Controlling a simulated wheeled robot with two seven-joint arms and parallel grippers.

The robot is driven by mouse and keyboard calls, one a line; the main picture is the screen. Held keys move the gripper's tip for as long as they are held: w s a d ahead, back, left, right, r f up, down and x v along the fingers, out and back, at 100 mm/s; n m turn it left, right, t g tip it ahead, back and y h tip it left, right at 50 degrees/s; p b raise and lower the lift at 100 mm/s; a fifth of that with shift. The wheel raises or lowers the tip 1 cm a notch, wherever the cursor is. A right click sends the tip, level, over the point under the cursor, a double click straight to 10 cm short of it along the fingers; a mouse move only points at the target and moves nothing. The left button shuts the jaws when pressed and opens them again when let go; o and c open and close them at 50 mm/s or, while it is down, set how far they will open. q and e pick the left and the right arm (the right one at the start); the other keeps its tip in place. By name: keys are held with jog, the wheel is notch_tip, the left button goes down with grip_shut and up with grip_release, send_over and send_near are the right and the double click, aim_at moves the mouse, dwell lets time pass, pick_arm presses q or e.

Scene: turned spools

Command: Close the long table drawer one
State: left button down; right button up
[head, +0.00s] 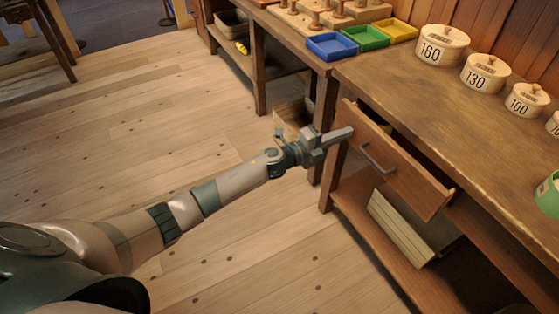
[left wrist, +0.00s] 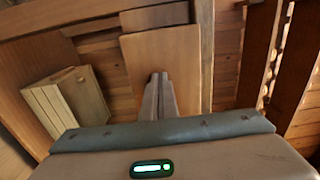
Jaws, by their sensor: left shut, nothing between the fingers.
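The long table's drawer (head: 415,183) is pulled partly out, with a dark gap between its front and the table. Its metal handle (head: 378,160) is on the front panel. My left gripper (head: 347,132) is shut and empty, beside the left end of the drawer front, away from the handle. I cannot tell if it touches the wood. In the left wrist view the shut fingers (left wrist: 160,82) point at a wooden panel (left wrist: 165,50). The long table (head: 440,108) stands at the right. My right gripper is not in view.
Wooden canisters marked 160 (head: 443,46), 130 (head: 485,74) and 100 (head: 526,100) stand on the tabletop. Blue (head: 332,46), green (head: 364,38) and yellow (head: 394,30) trays sit at its far end. A slatted crate (head: 400,225) is on the lower shelf.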

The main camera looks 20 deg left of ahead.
pick_arm(q)
jog(key=b+x, duration=0.1)
jog(key=x, duration=0.6)
jog(key=shift+w+d+f+b, duration=0.1)
jog(key=shift+w+d+b, duration=0.05)
jog(key=shift+b, duration=0.2)
jog(key=shift+w, duration=0.15)
jog(key=shift+r, duration=0.35)
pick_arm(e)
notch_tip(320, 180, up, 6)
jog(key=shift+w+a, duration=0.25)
pick_arm(q)
jog(key=shift+r, duration=0.1)
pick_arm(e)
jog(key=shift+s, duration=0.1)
